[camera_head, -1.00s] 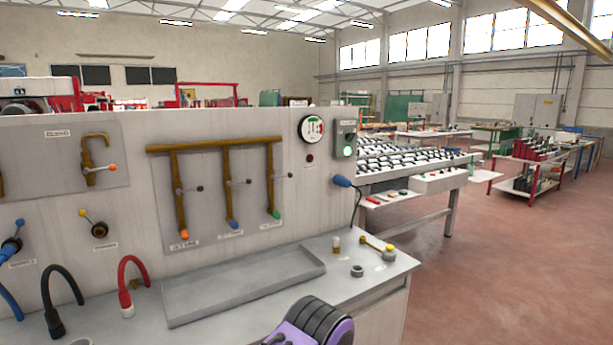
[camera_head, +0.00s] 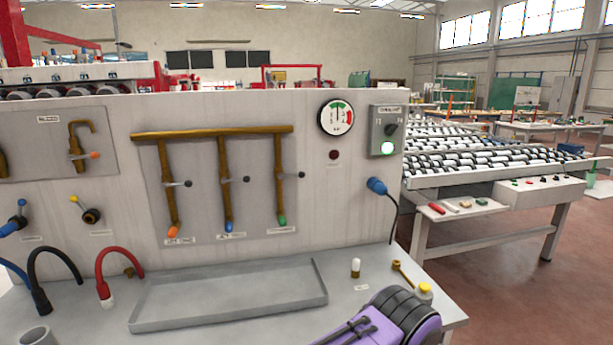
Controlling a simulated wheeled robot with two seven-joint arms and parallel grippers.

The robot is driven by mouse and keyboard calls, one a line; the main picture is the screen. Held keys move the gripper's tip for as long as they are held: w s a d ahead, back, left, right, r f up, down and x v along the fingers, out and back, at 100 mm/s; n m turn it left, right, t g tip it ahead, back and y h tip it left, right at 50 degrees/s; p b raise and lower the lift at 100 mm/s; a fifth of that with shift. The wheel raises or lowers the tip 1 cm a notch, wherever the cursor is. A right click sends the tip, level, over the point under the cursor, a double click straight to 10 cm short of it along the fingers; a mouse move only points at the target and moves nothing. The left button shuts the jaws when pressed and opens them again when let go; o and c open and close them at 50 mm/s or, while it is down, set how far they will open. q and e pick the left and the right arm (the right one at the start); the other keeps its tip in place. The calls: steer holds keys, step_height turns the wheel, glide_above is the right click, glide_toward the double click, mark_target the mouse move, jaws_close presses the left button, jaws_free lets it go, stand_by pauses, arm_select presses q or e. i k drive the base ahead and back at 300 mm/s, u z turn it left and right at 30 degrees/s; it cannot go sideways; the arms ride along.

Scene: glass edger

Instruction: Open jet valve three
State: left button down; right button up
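Three brass pipes hang from a brass header (camera_head: 215,132) on the panel. The third, rightmost pipe (camera_head: 280,200) ends in a green tip (camera_head: 282,221) above a small label too blurred to read surely. Its valve lever (camera_head: 301,174) has a dark knob and sticks out to the right, crosswise to the pipe. The first lever (camera_head: 188,184) and second lever (camera_head: 247,179) point the same way. The first pipe has an orange tip (camera_head: 173,232), the second a blue tip (camera_head: 228,227). No gripper fingers show, and nothing touches the levers.
A shallow grey tray (camera_head: 230,318) lies on the bench below the pipes. Hoses (camera_head: 104,270) stand at left. A gauge (camera_head: 336,118), a switch box (camera_head: 387,131) and a blue plug (camera_head: 377,186) with a cable are right of the pipes. The space before the levers is clear.

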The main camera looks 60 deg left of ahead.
mark_target(301, 174)
steer(key=u, duration=2.05)
